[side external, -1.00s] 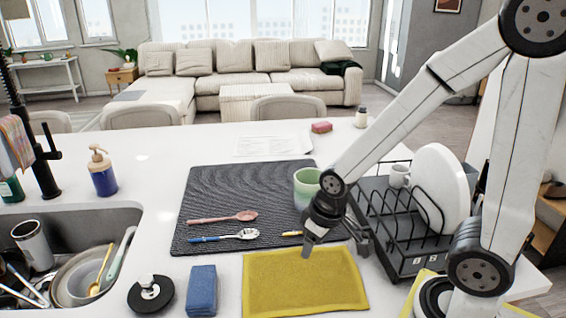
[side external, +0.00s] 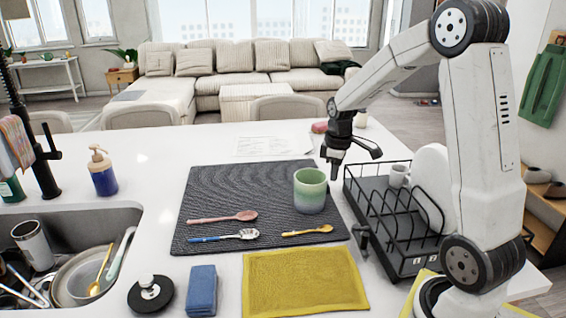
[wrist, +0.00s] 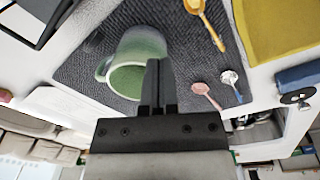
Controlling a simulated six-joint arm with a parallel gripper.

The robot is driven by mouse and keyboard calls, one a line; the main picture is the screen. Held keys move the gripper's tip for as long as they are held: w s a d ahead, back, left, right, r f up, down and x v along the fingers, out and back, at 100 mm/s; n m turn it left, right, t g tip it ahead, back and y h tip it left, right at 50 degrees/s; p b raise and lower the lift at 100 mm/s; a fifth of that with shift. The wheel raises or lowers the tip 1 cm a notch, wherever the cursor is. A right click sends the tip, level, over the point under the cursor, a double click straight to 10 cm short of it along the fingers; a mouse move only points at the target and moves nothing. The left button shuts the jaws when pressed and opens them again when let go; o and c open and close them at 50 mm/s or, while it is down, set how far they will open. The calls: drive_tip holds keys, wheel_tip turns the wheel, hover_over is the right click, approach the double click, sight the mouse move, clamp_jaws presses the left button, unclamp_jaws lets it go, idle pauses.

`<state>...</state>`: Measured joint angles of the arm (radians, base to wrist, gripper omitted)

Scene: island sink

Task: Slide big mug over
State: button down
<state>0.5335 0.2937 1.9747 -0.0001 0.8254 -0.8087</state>
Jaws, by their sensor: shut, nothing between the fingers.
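The big mug (side external: 310,192), green above and greyish below, stands upright on the dark ribbed mat (side external: 235,180) near its right edge. In the wrist view the mug (wrist: 140,50) shows its rim, with its handle on the left. The handle is hidden in the side view. My gripper (side external: 334,172) is shut and empty, pointing down just behind and to the right of the mug. In the wrist view its fingers (wrist: 158,78) overlap the mug's edge; I cannot tell whether they touch it.
A black dish rack (side external: 400,225) with a small white cup (side external: 398,174) and plate stands right of the mat. A red spoon (side external: 222,217), blue-handled utensil (side external: 225,236) and yellow spoon (side external: 307,231) lie on the mat. A yellow cloth (side external: 305,280) is in front. The mat's left back is bare.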

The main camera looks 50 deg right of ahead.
drive_tip(key=s+d+r, duration=0.1)
drive_tip(key=d, duration=0.5)
drive_tip(key=shift+d+n+g, duration=0.2)
drive_tip(key=shift+n+g, duration=0.1)
drive_tip(key=shift+n, duration=0.1)
wheel_tip(320, 180, down, 10)
drive_tip(key=shift+r, duration=0.1)
drive_tip(key=shift+w+a, duration=0.2)
drive_tip(key=shift+w, duration=0.3)
drive_tip(key=shift+w+a, duration=0.2)
drive_tip(key=shift+w, duration=0.3)
drive_tip(key=shift+w+a, duration=0.35)
drive_tip(key=shift+w, duration=0.55)
drive_tip(key=w+a, duration=0.2)
drive_tip(key=w, duration=0.3)
drive_tip(key=w+a, duration=0.2)
drive_tip(key=w, duration=0.4)
drive_tip(key=w+a, duration=0.2)
drive_tip(key=w, duration=0.3)
drive_tip(key=shift+w, duration=0.35)
